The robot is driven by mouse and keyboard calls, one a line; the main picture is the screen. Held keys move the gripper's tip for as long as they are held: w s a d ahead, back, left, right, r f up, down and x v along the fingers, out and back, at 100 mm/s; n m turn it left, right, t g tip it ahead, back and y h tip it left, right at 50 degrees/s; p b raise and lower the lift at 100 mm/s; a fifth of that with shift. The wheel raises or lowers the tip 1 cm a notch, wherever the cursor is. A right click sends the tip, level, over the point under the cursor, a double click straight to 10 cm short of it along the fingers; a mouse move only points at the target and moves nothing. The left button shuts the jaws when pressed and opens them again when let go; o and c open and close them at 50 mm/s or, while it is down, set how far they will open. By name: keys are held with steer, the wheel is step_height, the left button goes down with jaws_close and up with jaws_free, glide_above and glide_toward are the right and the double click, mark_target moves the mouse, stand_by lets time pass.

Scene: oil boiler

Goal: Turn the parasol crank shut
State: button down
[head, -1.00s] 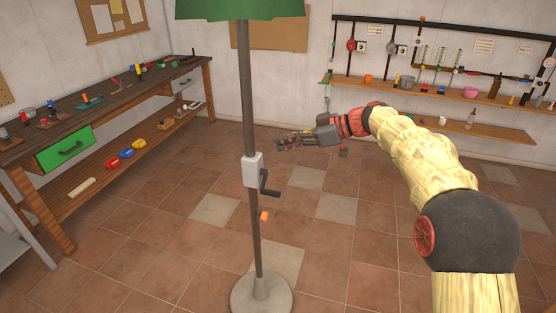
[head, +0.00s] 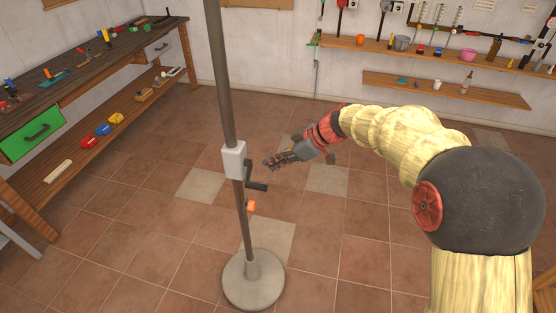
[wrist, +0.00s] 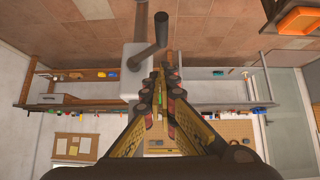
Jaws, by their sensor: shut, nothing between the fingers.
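The grey parasol pole (head: 220,80) stands on a round base (head: 253,280). A pale crank housing (head: 233,160) is fixed to it, with a dark crank (head: 256,187) sticking out at the lower right. An orange knob (head: 251,206) sits below the crank. My gripper (head: 268,163) is shut and empty, just right of the housing and above the crank in the head view. In the wrist view, my gripper (wrist: 161,85) points toward the housing (wrist: 132,75) and crank (wrist: 150,50), apparently close. I cannot tell whether they touch. The canopy is out of view.
A workbench (head: 100,60) with tools and a green drawer (head: 35,135) stands at the left. A wall shelf (head: 430,55) with small items is at the back right. The tiled floor around the pole is clear.

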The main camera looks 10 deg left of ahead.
mark_target(263, 185)
steer(key=x, duration=0.5)
steer(key=shift+s+a+f, duration=0.1)
steer(key=shift+a+f, duration=0.05)
step_height(263, 185, down, 3)
steer(key=shift+f+b, duration=0.1)
steer(key=shift+b, duration=0.35)
steer(key=shift+f, duration=0.45)
